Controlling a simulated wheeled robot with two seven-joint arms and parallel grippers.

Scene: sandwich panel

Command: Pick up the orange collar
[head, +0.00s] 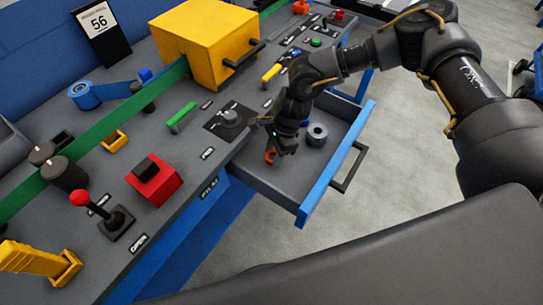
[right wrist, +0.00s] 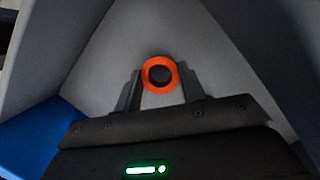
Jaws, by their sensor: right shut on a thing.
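The orange collar (head: 270,156) is a small ring, seen at my right gripper inside the open drawer (head: 258,178). In the right wrist view the collar (right wrist: 144,73) shows as an orange ring with a dark centre, between the fingertips. My right gripper (head: 276,151) reaches down into the drawer and is shut on the collar; its fingers also show in the right wrist view (right wrist: 160,85). I cannot tell whether the collar touches the drawer floor. My left gripper is not in view.
A grey ring (head: 317,134) lies in the drawer to the right of my gripper, with a blue piece (head: 305,122) beside it. The drawer's blue front (head: 336,165) and black handle (head: 350,167) stick out over the floor. A yellow box (head: 205,45), a red block (head: 153,182) and a lever (head: 110,215) stand on the bench.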

